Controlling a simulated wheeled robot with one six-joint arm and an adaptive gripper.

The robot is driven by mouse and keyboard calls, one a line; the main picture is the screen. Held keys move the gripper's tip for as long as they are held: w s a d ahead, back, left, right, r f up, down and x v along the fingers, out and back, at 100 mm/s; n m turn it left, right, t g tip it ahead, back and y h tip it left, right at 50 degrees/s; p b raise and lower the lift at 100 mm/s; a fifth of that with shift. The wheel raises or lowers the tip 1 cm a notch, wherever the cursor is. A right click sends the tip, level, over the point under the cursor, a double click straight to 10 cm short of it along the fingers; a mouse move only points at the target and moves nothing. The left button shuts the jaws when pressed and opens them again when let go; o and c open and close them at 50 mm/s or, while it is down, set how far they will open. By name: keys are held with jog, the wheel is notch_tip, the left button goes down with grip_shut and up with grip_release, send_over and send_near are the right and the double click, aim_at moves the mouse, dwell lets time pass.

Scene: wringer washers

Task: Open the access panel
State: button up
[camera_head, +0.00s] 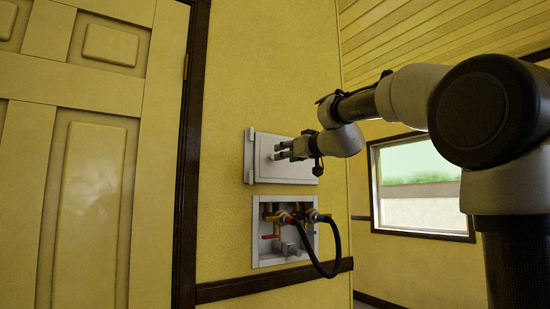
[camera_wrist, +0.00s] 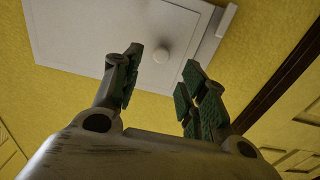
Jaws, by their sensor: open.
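The access panel (camera_head: 263,162) is a white, flat rectangular door on the yellow wall, with a strip along its left edge in the head view. It looks shut.
Below the panel is a white recessed valve box (camera_head: 263,254) with coloured taps and a black hose (camera_head: 337,245) looping out. A yellow door (camera_head: 90,180) with dark trim stands at left. A window (camera_head: 420,190) is at right, behind my arm.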

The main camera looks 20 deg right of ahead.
jog(key=x, duration=0.7)
jog(key=shift+w, duration=0.15)
jog(key=shift+a, duration=0.1)
jog(key=shift+c, duration=0.2)
grip_shut()
